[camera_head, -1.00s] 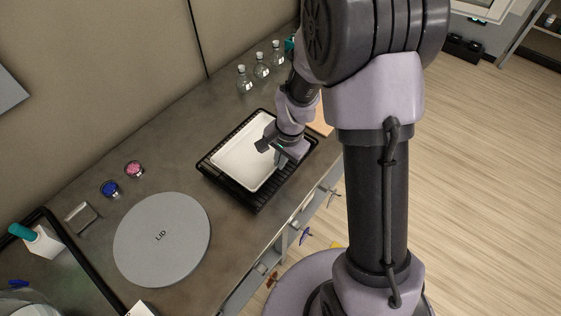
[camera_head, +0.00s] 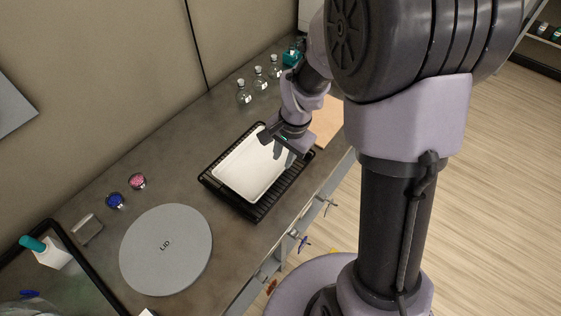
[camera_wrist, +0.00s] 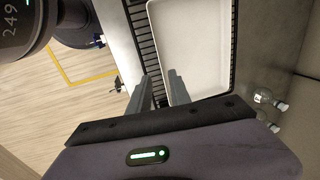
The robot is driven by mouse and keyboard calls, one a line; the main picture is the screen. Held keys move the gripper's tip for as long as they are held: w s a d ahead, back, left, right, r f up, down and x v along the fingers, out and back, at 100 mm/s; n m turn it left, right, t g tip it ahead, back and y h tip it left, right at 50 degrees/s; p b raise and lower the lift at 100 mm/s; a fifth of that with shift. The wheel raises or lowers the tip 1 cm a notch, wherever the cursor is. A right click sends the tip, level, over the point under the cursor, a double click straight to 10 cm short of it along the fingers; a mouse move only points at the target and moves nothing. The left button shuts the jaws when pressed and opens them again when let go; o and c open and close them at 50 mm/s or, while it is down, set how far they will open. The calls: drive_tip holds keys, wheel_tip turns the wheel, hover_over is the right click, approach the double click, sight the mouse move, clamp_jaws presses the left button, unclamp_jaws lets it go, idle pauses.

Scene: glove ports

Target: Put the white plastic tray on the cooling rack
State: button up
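The white plastic tray (camera_head: 246,170) lies on the black cooling rack (camera_head: 250,212) on the grey counter. It looks flat and empty, with rack bars showing along its near side. My gripper (camera_head: 283,156) is at the tray's right end in the head view. In the wrist view my gripper (camera_wrist: 158,77) has its two fingers apart, with the long rim of the tray (camera_wrist: 195,45) appearing between them. The fingers look open and hold nothing. I cannot tell whether they touch the tray. The rack (camera_wrist: 145,42) also shows beside that rim.
A round grey lid (camera_head: 165,250) lies left of the rack. Blue (camera_head: 116,201) and pink (camera_head: 138,181) small jars stand near it. Several glass flasks (camera_head: 260,85) stand behind the rack. A tan board (camera_head: 328,122) lies right of it. Valve handles (camera_head: 303,242) line the counter's front.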

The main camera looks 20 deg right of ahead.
drive_tip(key=s+a+r+n+t, duration=0.15)
drive_tip(key=s+r, duration=0.25)
drive_tip(key=r, duration=0.7)
drive_tip(key=s+a+r+n+t, duration=0.1)
drive_tip(key=s+r+n, duration=0.1)
drive_tip(key=s+r, duration=0.2)
drive_tip(key=s+a+r+n+t, duration=0.1)
drive_tip(key=s+a+r+n, duration=0.1)
drive_tip(key=s+r, duration=0.3)
drive_tip(key=s+n, duration=0.1)
drive_tip(key=s, duration=0.3)
drive_tip(key=shift+s+a+r+t+y, duration=0.15)
drive_tip(key=shift+s+r+t+y, duration=0.1)
drive_tip(key=shift+s+t+y, duration=0.15)
drive_tip(key=shift+f, duration=0.1)
